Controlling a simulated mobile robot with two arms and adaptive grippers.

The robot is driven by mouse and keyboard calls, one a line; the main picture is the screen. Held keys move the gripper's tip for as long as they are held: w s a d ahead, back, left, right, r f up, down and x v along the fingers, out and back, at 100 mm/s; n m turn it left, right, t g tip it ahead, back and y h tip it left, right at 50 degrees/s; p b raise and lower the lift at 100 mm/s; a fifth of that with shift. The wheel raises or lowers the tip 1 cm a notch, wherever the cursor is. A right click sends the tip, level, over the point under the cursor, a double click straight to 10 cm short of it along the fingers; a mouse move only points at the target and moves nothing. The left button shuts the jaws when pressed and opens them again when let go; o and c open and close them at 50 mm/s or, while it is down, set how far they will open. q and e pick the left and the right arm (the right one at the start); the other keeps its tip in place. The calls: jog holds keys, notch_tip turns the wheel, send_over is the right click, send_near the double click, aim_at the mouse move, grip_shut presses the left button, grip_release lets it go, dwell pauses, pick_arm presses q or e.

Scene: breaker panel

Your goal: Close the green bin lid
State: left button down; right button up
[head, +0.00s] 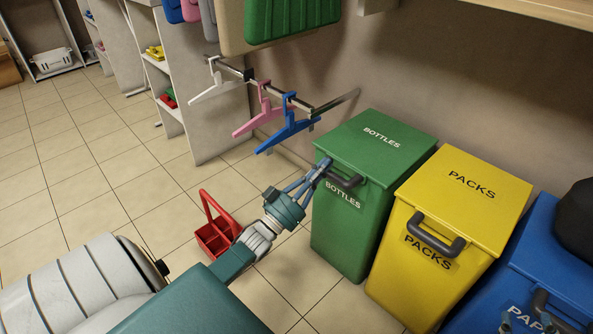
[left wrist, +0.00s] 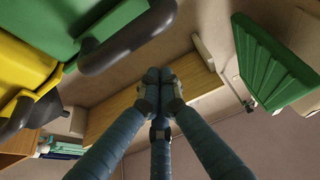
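The green bin (head: 345,235) marked BOTTLES stands upright by the wall. Its green lid (head: 385,158) lies flat across the top, with no gap that I can make out. A dark handle (head: 347,182) sticks out at its front; in the left wrist view a dark handle (left wrist: 128,38) shows beside my fingers. My left gripper (head: 323,167) is at the lid's front left corner, left of the handle. In the left wrist view the fingertips (left wrist: 160,85) are together with nothing visible between them. I cannot tell whether they touch the lid. My right gripper is not in view.
A yellow bin (head: 480,195) and a blue bin (head: 530,270) stand to the right. A rail with hangers (head: 285,125) is above and left of the green bin. A red caddy (head: 217,232) sits on the floor. Open tiled floor lies to the left.

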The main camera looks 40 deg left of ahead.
pick_arm(q)
jog(key=p+v, duration=0.1)
jog(key=v, duration=0.8)
jog(key=shift+s, duration=0.35)
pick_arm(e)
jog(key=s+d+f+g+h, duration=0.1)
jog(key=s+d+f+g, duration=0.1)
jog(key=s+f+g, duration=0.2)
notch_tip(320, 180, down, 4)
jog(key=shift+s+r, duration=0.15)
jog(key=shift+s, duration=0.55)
pick_arm(q)
jog(key=shift+f, duration=0.1)
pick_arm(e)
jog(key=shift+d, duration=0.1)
